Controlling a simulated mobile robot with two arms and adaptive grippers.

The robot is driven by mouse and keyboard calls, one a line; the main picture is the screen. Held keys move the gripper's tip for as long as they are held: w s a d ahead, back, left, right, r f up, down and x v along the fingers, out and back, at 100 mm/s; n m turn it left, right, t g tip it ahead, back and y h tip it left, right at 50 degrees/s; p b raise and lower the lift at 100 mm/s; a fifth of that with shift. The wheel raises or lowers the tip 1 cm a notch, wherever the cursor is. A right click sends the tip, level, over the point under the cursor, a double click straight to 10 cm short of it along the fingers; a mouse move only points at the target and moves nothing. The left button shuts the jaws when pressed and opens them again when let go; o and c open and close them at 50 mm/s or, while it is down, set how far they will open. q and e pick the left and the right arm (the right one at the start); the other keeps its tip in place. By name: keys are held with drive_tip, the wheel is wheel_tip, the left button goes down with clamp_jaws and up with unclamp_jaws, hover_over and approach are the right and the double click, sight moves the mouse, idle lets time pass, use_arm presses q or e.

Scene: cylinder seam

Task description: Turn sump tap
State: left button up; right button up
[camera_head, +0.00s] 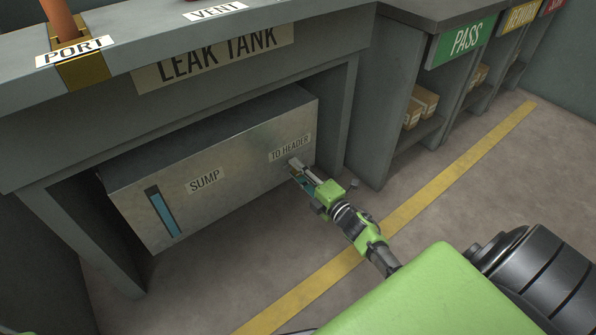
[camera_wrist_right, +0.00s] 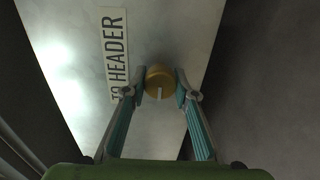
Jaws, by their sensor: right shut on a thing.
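The sump (camera_head: 215,165) is a grey metal box under the leak tank bench, with a blue sight strip on its front. Its tap is a round brass knob (camera_wrist_right: 159,82) with a pale mark on its face, beside the "TO HEADER" label (camera_wrist_right: 115,52). My right gripper (camera_wrist_right: 160,85) is shut on the tap, with one fingertip on each side of it. In the head view my right gripper (camera_head: 297,170) reaches the sump front just below the label and mostly hides the tap. My left gripper is not in view.
The leak tank bench (camera_head: 340,130) frames the sump above and at both sides. Shelves with boxes (camera_head: 424,100) stand right, under a green "PASS" sign (camera_head: 466,38). A yellow line (camera_head: 440,185) crosses the clear floor. An orange pipe (camera_head: 60,18) stands at "PORT".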

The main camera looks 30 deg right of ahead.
drive_tip(key=o, duration=1.1)
drive_tip(key=s, duration=1.2)
drive_tip(key=shift+d, duration=0.45)
drive_tip(key=shift+f, duration=0.1)
